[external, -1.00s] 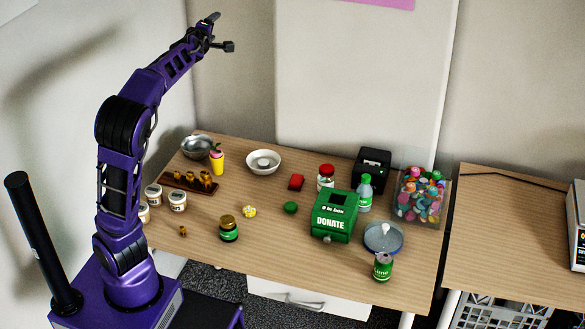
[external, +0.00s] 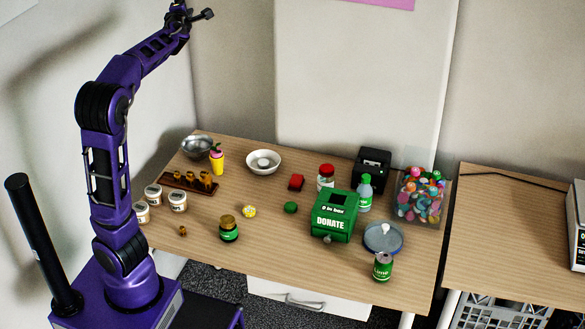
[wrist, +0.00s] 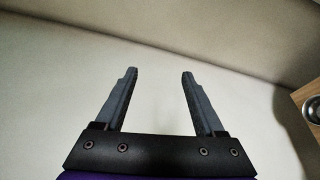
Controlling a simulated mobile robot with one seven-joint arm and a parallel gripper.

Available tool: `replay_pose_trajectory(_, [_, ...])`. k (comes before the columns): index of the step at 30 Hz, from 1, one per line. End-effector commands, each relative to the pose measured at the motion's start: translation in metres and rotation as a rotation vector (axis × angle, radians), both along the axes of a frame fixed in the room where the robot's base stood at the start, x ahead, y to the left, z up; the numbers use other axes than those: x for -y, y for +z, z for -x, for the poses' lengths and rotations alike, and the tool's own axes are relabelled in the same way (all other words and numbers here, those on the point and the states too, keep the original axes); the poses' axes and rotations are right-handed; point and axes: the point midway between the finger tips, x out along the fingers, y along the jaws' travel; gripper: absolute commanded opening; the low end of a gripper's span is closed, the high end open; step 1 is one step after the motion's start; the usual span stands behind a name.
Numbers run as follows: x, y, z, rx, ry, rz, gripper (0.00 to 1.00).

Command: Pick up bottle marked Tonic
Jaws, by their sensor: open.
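My gripper (external: 203,15) is raised high above the back left of the table, far from the bottle. In the wrist view my gripper (wrist: 159,75) has its two fingers apart with nothing between them. The bottle does not show in the wrist view.
The green donation box (external: 334,222), black printer (external: 373,168), candy bin (external: 420,199), blue-rimmed dish (external: 383,238) and green can (external: 383,266) crowd around the bottle. A red-lidded jar (external: 326,177) stands to its left. The table's front middle (external: 285,250) is clear.

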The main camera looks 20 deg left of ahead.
Motion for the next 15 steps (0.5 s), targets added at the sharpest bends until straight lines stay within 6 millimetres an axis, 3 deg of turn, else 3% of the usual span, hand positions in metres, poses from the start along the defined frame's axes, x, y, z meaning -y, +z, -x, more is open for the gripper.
replay_pose_trajectory(8, [0.003,-0.025,-0.009,-0.106,-0.037,-0.246,0.71])
replay_pose_trajectory(11, [0.007,-0.045,-0.018,-0.172,-0.064,-0.395,0.71])
replay_pose_trajectory(15, [0.019,-0.086,-0.035,-0.282,-0.116,-0.658,0.71])
